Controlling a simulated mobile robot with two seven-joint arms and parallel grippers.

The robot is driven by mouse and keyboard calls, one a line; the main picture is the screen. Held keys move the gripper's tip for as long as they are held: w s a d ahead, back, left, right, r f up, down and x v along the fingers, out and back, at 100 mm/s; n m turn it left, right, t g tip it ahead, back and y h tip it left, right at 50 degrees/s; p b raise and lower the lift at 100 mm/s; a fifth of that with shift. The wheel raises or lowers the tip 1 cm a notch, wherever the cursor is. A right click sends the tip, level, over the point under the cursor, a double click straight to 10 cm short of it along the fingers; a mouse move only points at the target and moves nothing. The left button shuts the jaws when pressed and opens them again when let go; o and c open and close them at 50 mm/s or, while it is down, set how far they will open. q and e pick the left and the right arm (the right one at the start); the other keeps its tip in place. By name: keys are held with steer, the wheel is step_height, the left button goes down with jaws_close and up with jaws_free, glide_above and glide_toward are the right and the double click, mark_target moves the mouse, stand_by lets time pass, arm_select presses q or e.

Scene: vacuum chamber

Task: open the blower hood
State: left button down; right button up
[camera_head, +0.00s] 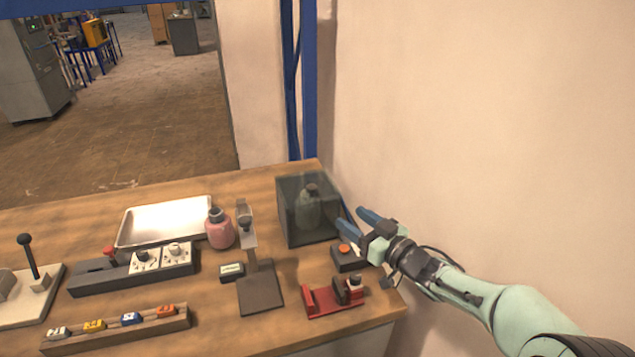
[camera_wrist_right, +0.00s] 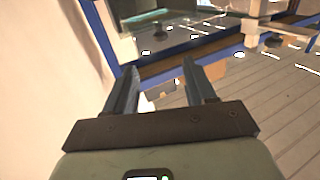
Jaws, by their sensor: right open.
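The blower hood seems to be the dark, see-through box (camera_head: 291,227) at the back right of the table in the head view. It looks closed, and a green bottle (camera_head: 308,209) stands inside it. My right gripper (camera_head: 350,217) is just right of the box with its blue fingers apart and pointing left toward it. Nothing shows between the fingers. I cannot tell whether a fingertip touches the box. The right wrist view shows the same open fingers (camera_wrist_right: 161,68). My left gripper is not in view.
A small box with an orange button (camera_head: 345,251) is below my right gripper. A red fixture (camera_head: 335,298) sits near the front right edge. A stand (camera_head: 260,287), a pink bottle (camera_head: 219,232) and a metal tray (camera_head: 130,238) are to the left. A wall (camera_head: 480,120) rises behind my right arm.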

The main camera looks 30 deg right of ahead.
mark_target(315, 191)
steer(key=w, duration=0.4)
steer(key=w+a, duration=0.1)
steer(key=w, duration=0.4)
steer(key=w+a, duration=0.1)
steer(key=w, duration=0.3)
steer(key=shift+w+r+p, duration=0.15)
steer(key=shift+r+p, duration=0.05)
steer(key=shift+p, duration=0.1)
jaws_close()
